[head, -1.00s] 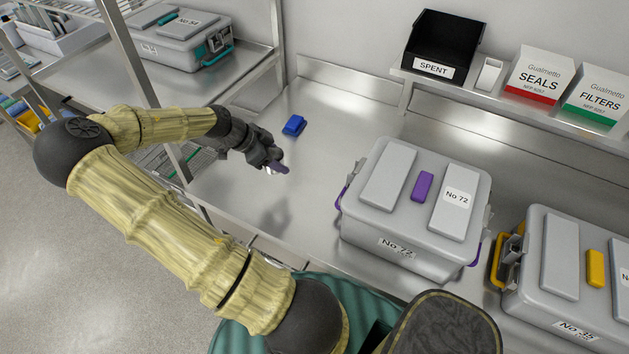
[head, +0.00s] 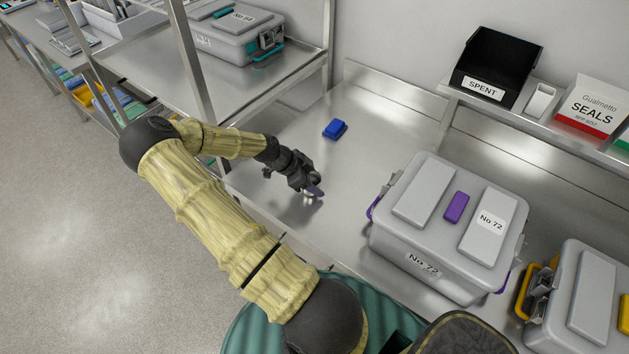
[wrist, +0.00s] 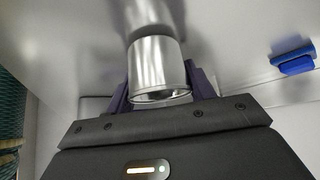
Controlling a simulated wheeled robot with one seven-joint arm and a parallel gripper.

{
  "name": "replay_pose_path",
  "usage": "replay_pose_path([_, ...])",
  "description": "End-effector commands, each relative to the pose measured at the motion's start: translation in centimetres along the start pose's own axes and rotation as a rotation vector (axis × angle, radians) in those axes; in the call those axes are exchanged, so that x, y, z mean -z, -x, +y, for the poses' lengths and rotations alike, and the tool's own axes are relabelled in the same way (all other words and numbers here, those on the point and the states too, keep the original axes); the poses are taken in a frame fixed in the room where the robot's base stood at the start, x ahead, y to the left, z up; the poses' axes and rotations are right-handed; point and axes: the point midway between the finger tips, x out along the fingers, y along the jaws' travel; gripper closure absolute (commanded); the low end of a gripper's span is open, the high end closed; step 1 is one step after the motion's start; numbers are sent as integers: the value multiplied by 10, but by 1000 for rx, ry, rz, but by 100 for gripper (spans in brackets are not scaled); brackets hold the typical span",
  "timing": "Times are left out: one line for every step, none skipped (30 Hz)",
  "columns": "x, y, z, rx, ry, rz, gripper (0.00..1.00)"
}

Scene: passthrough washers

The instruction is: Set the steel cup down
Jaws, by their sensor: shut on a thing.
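The steel cup (wrist: 157,66) is a shiny cylinder between the fingers of my gripper (wrist: 165,92) in the wrist view. In the head view my gripper (head: 314,192) is low over the steel bench (head: 292,150), left of the grey No 72 box. It is shut on the cup, and only a small bright part of the cup shows there below the dark purple fingertips. The cup's reflection shows on the bench in the wrist view. I cannot tell whether the cup touches the bench.
A blue block (head: 335,129) lies behind my gripper, and also shows in the wrist view (wrist: 296,62). The grey No 72 box (head: 425,240) stands to the right. A rack post (head: 190,60) rises at left. Bare bench surrounds my gripper.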

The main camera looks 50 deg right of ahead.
Motion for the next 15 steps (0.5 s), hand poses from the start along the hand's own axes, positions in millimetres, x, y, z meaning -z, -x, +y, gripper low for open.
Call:
replay_pose_path([-1, -2, 0, -2, -1, 0, 69])
replay_pose_path([-2, -3, 0, -1, -1, 0, 69])
replay_pose_path([-2, -4, 0, 0, -1, 0, 69])
replay_pose_path([-3, -3, 0, 1, 0, -1, 69])
replay_pose_path([-3, -3, 0, 1, 0, -1, 69])
replay_pose_path([-3, -3, 0, 1, 0, -1, 69])
replay_pose_path([-3, -3, 0, 1, 0, -1, 69])
replay_pose_path([-3, -3, 0, 2, 1, -1, 69])
replay_pose_path([-4, -3, 0, 2, 1, 0, 69])
replay_pose_path([-5, -4, 0, 2, 2, 0, 69])
replay_pose_path([-5, -4, 0, 2, 2, 0, 69])
replay_pose_path([-6, -5, 0, 2, 2, 0, 69])
replay_pose_path([-5, -4, 0, 2, 2, -1, 40])
replay_pose_path([-5, -4, 0, 2, 2, -1, 34])
replay_pose_path([-5, -4, 0, 2, 2, 0, 27])
